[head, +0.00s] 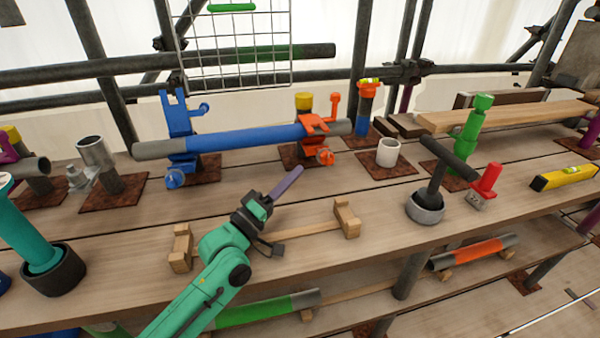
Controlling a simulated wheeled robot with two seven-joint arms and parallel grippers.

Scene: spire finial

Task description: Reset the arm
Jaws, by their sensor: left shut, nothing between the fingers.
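My left gripper (262,208) is at the end of the green arm that comes in from the lower left. It is shut, with nothing held between its fingers. It hangs over the front of the wooden plank bench (120,240), between two small wooden blocks (181,248) (346,219) joined by a thin strip. A purple bar (286,182) shows just beyond the fingertips; I cannot tell whether it touches them. My right gripper is not in view.
Behind, a blue-and-grey tube (240,138) rests in a blue clamp (179,128) and an orange clamp (311,128). A white cup (387,152), a black mallet (437,180) in a grey cup and a green stepped post (470,130) stand right. A teal cylinder (28,232) stands left.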

